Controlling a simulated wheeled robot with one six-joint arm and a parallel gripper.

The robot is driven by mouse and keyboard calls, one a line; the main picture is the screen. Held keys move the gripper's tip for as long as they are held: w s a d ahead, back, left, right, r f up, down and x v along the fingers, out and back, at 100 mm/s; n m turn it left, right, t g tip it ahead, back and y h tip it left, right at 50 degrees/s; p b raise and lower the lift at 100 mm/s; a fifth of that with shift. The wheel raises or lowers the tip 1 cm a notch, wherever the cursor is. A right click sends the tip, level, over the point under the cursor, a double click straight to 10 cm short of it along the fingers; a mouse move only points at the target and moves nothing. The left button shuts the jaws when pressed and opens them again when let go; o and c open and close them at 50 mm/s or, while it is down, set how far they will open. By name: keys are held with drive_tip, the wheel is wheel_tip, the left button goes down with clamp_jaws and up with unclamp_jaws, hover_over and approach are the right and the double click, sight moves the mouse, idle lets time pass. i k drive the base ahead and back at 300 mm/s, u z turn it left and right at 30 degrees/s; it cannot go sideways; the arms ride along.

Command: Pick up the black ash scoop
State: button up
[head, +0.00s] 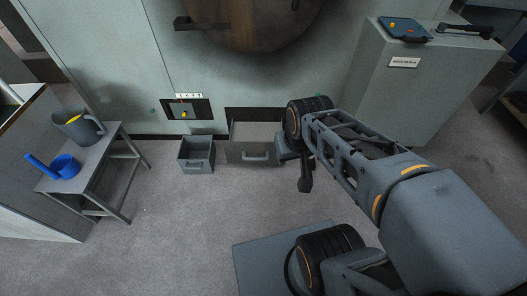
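No clearly black scoop can be made out in the head view. A dark long-handled object (465,31) lies on top of the grey cabinet (405,85) at the upper right; it is too small to tell whether it is the ash scoop. A blue scoop-like vessel with a handle (66,166) sits on a small grey bench (98,160) at the left. My gripper (305,182) hangs at the end of my arm, right of the open drawer and above the floor, far from both. Its fingers are too dark and small to read.
A grey pitcher (78,128) stands on the bench. A dark open box (196,154) and an open drawer (252,152) sit low at the wall. A blue tray (404,29) lies on the cabinet. A round brown door (245,22) is above. The floor (170,230) at front left is clear.

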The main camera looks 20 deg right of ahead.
sight(309, 170)
drive_tip(key=z, duration=1.35)
drive_tip(key=i, duration=0.45)
drive_tip(key=u, duration=1.55)
